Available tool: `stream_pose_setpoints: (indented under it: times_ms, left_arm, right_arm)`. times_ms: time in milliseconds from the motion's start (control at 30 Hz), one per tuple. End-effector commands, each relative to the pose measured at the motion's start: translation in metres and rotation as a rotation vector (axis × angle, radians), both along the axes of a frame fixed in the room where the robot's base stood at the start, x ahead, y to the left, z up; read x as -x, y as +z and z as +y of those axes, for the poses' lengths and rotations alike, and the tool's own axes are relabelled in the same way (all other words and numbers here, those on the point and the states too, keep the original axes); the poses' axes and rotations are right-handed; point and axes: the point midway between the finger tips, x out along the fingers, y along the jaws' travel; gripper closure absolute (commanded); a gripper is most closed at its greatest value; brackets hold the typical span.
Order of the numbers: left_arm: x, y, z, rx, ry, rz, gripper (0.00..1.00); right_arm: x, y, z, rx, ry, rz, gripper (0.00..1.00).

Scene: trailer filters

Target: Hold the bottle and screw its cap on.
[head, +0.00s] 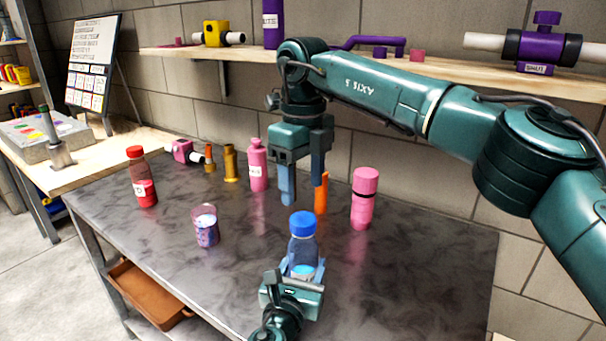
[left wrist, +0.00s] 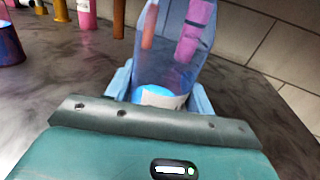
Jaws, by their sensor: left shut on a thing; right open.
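A clear bluish bottle (head: 302,251) stands upright near the table's front edge, with a blue cap (head: 303,224) on its top. I cannot tell how tightly the cap sits. My left gripper (head: 304,268) is shut around the bottle's lower body. The left wrist view shows the see-through bottle (left wrist: 172,62) between light blue fingers (left wrist: 160,92), with a pale label low on it; its cap is out of that view. My right gripper (head: 303,180) is open and empty, pointing down, above and behind the cap in the picture, apart from it.
On the dark table (head: 150,240) stand a red-capped bottle (head: 142,178), a patterned cup (head: 205,226), a pink bottle (head: 257,166), an orange piece (head: 321,194) and a pink cylinder (head: 363,200). A wall shelf (head: 440,75) runs behind. The table's right part is clear.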

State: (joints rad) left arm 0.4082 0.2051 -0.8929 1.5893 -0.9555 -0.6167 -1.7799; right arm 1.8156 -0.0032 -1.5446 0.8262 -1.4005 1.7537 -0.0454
Motion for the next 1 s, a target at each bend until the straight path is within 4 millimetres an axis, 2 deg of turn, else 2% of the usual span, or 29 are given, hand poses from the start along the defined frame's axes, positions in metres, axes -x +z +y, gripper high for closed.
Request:
stream_pose_setpoints:
  times_ms: [300, 500, 700, 1000]
  left_arm:
    - [0.0, -0.0004, 0.0, 0.0, 0.0, 0.001, 1.0]
    - [0.0, -0.0003, 0.0, 0.0, 0.0, 0.001, 1.0]
    - [0.0, -0.0003, -0.0001, 0.0, 0.0, 0.001, 1.0]
    - [0.0, -0.0003, -0.0001, 0.0, 0.0, 0.001, 1.0]
  right_arm:
    - [0.0001, 0.0044, 0.0003, 0.0, 0.696, -0.004, 0.39]
    - [-0.0001, 0.0067, 0.0001, 0.001, 1.052, -0.005, 0.39]
    - [-0.0001, 0.008, 0.0, 0.001, 1.235, -0.006, 0.39]
    - [-0.0001, 0.0081, -0.0001, 0.001, 1.268, -0.005, 0.39]
